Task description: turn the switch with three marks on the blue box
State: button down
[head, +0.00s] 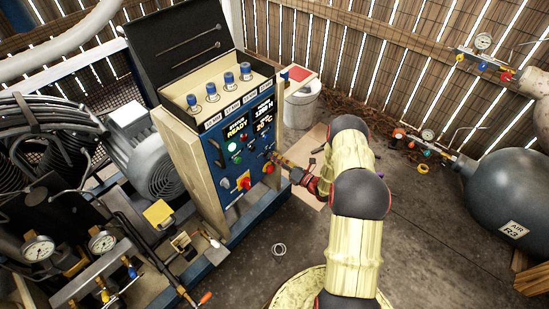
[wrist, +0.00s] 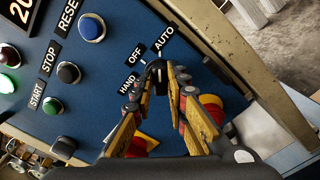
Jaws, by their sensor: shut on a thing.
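The blue box (head: 211,166) stands left of centre in the head view, with its lid up. Its blue front panel (wrist: 108,68) fills much of the wrist view. The black three-mark switch (wrist: 157,67) has labels HAND, OFF and AUTO around it. My gripper (wrist: 160,76) has one finger on each side of this switch and is shut on it. The fingers hide part of the knob, so its exact setting is hard to tell. In the head view my gripper (head: 274,156) reaches the right side of the panel.
A red emergency button on yellow (head: 244,181) sits low on the panel. START (wrist: 53,105), STOP (wrist: 68,73) and RESET (wrist: 92,28) buttons are left of the switch in the wrist view.

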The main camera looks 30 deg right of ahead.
jog(key=shift+m, duration=0.3)
jog(key=c, duration=1.8)
grip_release()
jog(key=shift+o, duration=0.2)
jog(key=v, duration=1.2)
